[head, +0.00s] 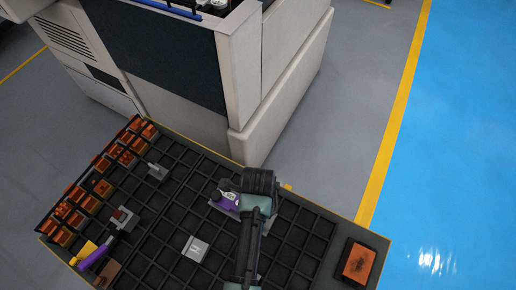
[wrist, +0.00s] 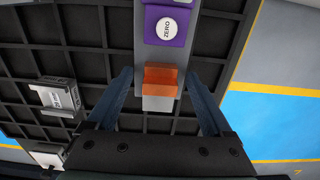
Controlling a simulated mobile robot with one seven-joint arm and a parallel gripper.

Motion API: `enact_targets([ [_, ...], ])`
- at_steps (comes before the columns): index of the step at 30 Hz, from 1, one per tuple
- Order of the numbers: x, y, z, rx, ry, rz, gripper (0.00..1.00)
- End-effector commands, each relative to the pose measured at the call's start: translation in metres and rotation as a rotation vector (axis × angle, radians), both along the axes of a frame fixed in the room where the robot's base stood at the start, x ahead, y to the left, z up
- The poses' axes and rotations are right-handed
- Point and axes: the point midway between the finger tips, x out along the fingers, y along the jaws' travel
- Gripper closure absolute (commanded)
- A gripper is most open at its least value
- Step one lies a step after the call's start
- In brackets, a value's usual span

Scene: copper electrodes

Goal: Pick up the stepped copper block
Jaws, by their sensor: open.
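A copper block (wrist: 160,77) with an orange upper face and a paler lower face shows in the wrist view, which fits the stepped block. It is at the end of a grey plate (wrist: 166,58) that carries a purple unit marked ZERO (wrist: 167,27). My gripper (wrist: 159,84) is open, with one finger on each side of the block and a visible gap at both sides. Contact and height are hard to judge. In the head view my arm hides the block and fingertips; the purple unit (head: 228,201) shows beside my wrist.
Several copper blocks (head: 103,186) fill a rack along the table's left edge. Another copper piece (head: 358,262) sits on a dark tray at the right. Grey fixtures (head: 195,248) (head: 157,172) stand on the black grid (head: 300,232). A large machine (head: 250,130) stands behind the table.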

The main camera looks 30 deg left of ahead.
Motion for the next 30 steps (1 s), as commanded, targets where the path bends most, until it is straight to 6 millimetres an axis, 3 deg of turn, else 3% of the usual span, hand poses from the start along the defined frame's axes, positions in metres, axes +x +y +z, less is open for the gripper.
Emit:
enact_targets([
  [4,0.0002,0.0001,0.0002,0.000,0.000,0.000,0.17],
  [18,0.0001,0.0001,0.0005,0.000,0.000,0.000,1.00],
  [30,0.0008,0.0003,0.0029,0.001,-0.002,0.000,1.00],
])
